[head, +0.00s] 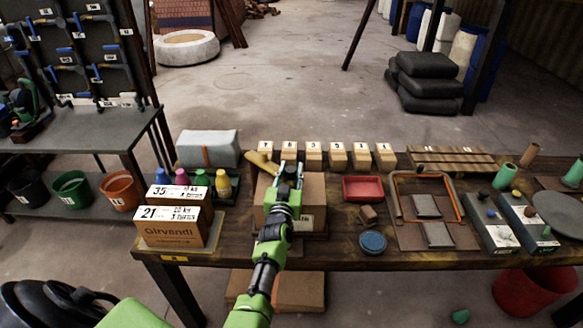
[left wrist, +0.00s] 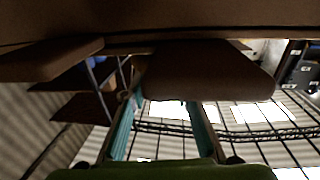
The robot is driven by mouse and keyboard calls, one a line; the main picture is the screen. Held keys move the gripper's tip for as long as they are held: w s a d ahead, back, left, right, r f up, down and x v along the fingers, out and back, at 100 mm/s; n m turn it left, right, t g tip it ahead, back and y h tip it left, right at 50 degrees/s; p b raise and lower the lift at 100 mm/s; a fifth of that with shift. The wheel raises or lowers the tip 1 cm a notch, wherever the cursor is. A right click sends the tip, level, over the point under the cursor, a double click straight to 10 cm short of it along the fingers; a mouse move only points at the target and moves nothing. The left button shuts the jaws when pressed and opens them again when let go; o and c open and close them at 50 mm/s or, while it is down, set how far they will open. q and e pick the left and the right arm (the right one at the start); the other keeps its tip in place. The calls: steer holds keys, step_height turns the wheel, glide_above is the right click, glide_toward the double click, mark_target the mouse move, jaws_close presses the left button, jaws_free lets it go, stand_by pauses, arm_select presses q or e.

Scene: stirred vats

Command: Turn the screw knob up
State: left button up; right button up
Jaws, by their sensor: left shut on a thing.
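My left gripper (head: 290,168) reaches over the near edge of the workbench, at a tan box-like block (head: 312,197). Its teal fingers also show in the left wrist view (left wrist: 164,108), apart, with their tips at a dark brown rounded piece (left wrist: 225,78). The gripper is shut on this piece. I cannot tell whether it is the screw knob, because the fingers and arm hide the grip in the head view. A tan cylinder (head: 261,163) lies just left of the fingertips. My right gripper is not in view.
Several numbered wooden blocks (head: 338,155) line the back of the bench (head: 345,255). A red tray (head: 363,188) and a blue round tin (head: 372,242) lie to the right. A labelled carton (head: 168,232) and several coloured bottles (head: 223,184) stand to the left.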

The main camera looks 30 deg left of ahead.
arm_select(q)
steer(key=shift+a, duration=0.1)
steer(key=o, duration=1.1)
